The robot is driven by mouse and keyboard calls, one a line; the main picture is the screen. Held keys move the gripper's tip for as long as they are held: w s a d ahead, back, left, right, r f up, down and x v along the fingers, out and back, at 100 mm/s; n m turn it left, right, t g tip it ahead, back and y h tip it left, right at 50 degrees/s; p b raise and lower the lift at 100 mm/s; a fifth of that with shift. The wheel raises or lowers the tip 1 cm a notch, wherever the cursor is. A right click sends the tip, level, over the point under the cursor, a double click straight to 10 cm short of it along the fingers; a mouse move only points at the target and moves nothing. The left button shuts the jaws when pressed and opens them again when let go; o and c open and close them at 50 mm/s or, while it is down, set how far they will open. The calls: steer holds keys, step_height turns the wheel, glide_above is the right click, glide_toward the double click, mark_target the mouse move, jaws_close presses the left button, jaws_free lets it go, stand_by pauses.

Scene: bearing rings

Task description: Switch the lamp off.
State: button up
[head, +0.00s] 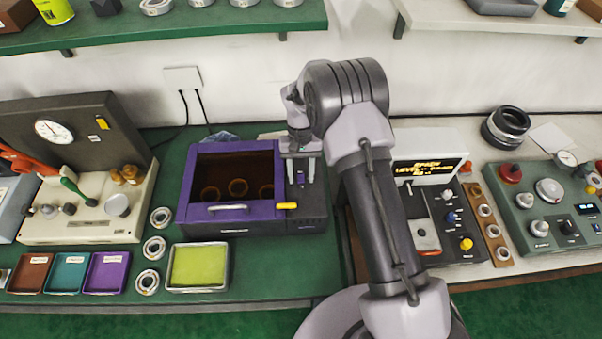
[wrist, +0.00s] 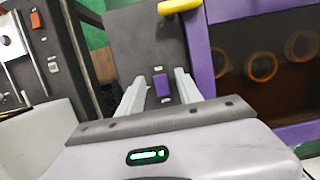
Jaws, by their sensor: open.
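A purple-framed box (head: 217,216) with a dark brown window stands on the green bench, left of my arm. Rings show dimly behind its window, which looks dark amber. On the box's dark side panel is a small purple rocker switch (wrist: 162,86) with small pale marks above and below it. I cannot read which way it is set. My gripper (head: 302,178) is open and empty over that panel, pointing down. In the wrist view its two fingers (wrist: 161,90) stand on either side of the switch. Whether they touch the panel I cannot tell. No separate lamp is clearly identifiable.
A yellow lever (head: 287,206) sticks out at the box's front right, close to my gripper. A device with a lit display (head: 430,170) stands right of my arm. A yellow-green tray (head: 198,267) and several loose rings lie in front and left of the box.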

mark_target(300, 174)
steer(key=p+v, duration=0.1)
steer(key=v, duration=0.6)
steer(key=shift+r, duration=0.25)
